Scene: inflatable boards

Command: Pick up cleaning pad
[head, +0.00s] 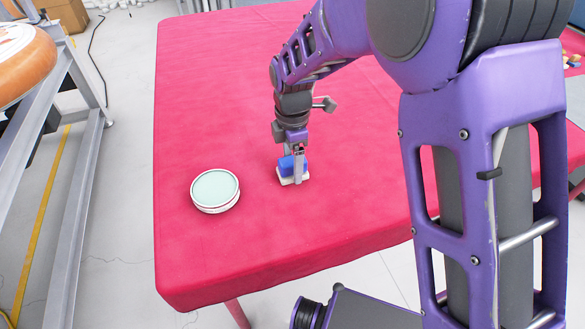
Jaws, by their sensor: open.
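The cleaning pad (289,168), a small block with a blue upper part and a pale lower part, lies on the red-covered table (200,120). My gripper (297,170) points down right at the pad, with one finger in front of it in this view. The gripper is open. The finger partly hides the pad, and the other finger is mostly hidden. I cannot tell whether the fingers touch the pad.
A round white container with a pale green top (215,190) stands left of the pad, with a gap between them. The table's left and front edges are near. A metal frame (75,100) with an orange inflatable stands at the far left. Much of the table's left side is clear.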

